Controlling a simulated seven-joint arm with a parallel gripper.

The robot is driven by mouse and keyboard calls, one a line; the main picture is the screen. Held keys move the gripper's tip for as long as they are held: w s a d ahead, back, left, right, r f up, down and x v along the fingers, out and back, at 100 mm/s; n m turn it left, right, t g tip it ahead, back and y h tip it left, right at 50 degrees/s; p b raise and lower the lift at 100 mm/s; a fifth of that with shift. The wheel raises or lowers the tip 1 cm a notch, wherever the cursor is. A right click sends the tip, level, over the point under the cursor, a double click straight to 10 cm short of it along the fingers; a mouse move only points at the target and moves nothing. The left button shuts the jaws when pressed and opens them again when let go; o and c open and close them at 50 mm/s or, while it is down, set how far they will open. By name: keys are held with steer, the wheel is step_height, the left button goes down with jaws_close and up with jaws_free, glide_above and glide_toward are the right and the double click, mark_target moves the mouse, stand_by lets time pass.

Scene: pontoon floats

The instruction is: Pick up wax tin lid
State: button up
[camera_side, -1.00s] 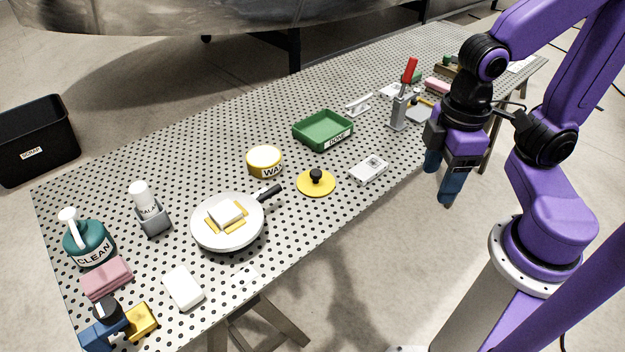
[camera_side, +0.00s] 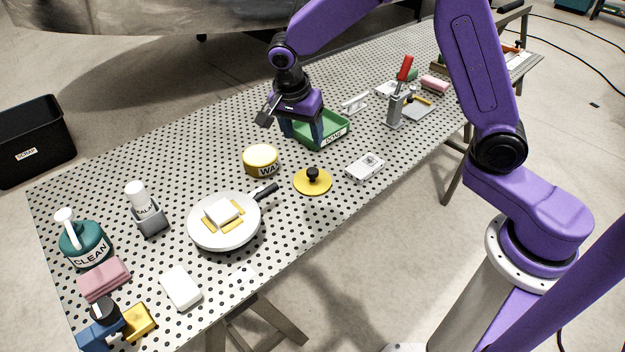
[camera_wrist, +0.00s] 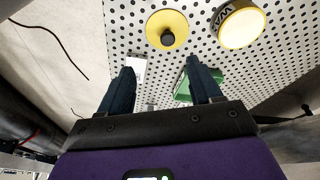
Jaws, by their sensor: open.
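The wax tin lid (camera_side: 312,184) is a flat yellow disc with a black knob, lying on the perforated table right of the wax tin. It also shows in the wrist view (camera_wrist: 158,27), ahead of the fingers. The wax tin (camera_side: 261,159) is a round yellow tub with a pale top and a "WA" label; it also shows in the wrist view (camera_wrist: 238,24). My gripper (camera_side: 302,138) is above the table by the green tray, behind the lid and apart from it. In the wrist view its two blue fingers (camera_wrist: 162,72) are spread with nothing held between them.
The green "DONE" tray (camera_side: 333,143) stands partly behind my fingers. A white box (camera_side: 364,168) lies right of the lid. The white pan (camera_side: 215,238) points its black handle toward the lid. A red-handled clamp (camera_side: 402,85) stands farther right. Bare table lies in front of the lid.

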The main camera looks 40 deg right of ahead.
steer(key=w+f+m, duration=0.1)
steer(key=w+m, duration=0.1)
glide_toward(312, 170)
steer(key=x, duration=0.4)
steer(key=shift+s+a+f, duration=0.15)
steer(key=shift+a+f, duration=0.1)
steer(key=shift+f, duration=0.2)
steer(key=shift+d+x, duration=0.2)
steer(key=shift+x, duration=1.15)
steer(key=shift+d+x, duration=0.15)
steer(key=shift+x, duration=1.25)
steer(key=shift+r, duration=0.1)
steer(key=c, duration=1.1)
